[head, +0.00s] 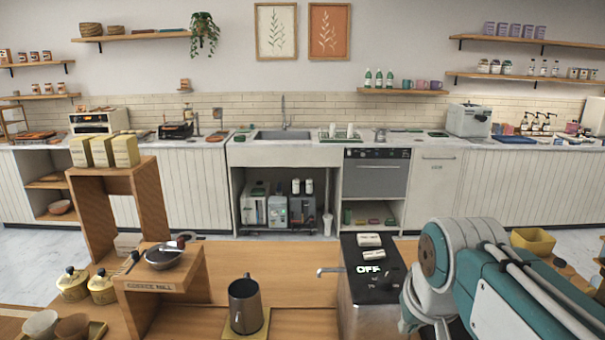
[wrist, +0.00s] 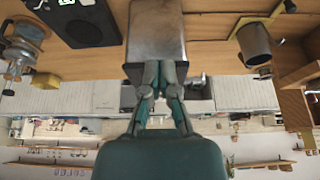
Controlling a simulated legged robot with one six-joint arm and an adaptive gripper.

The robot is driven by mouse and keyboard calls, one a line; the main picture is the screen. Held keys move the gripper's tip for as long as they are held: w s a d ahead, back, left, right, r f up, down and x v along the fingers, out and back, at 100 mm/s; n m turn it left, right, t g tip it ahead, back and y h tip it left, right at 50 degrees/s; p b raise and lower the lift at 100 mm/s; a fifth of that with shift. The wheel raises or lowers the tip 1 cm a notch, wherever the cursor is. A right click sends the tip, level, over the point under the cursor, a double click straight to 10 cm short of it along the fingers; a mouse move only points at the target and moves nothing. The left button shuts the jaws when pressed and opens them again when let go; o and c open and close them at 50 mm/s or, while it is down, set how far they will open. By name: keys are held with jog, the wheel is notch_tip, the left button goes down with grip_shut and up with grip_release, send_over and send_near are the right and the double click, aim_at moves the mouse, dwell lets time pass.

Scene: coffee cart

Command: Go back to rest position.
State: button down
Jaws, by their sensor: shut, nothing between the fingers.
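My gripper (wrist: 161,72) shows in the wrist view, which is upside down. Its fingers are together and empty, in front of a steel box (wrist: 156,32). I cannot tell whether they touch it. In the head view this box has a black top (head: 374,283) with lit "OFF" lettering and a small spout on its left side. My arm fills the lower right of the head view, and my gripper is not visible there. A dark metal pitcher (head: 244,305) stands on a mat left of the box and also shows in the wrist view (wrist: 255,43).
A wooden stand (head: 165,284) with a dark bowl is left of the pitcher. A taller wooden stand (head: 118,181) bears yellow packages. A yellow bin (head: 533,241) lies beyond my arm. A long counter with a sink (head: 283,135) runs along the back wall, with floor between.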

jog(key=s+f+t, duration=0.1)
jog(key=s+f, duration=0.6)
jog(key=s, duration=0.2)
jog(key=shift+f, duration=0.25)
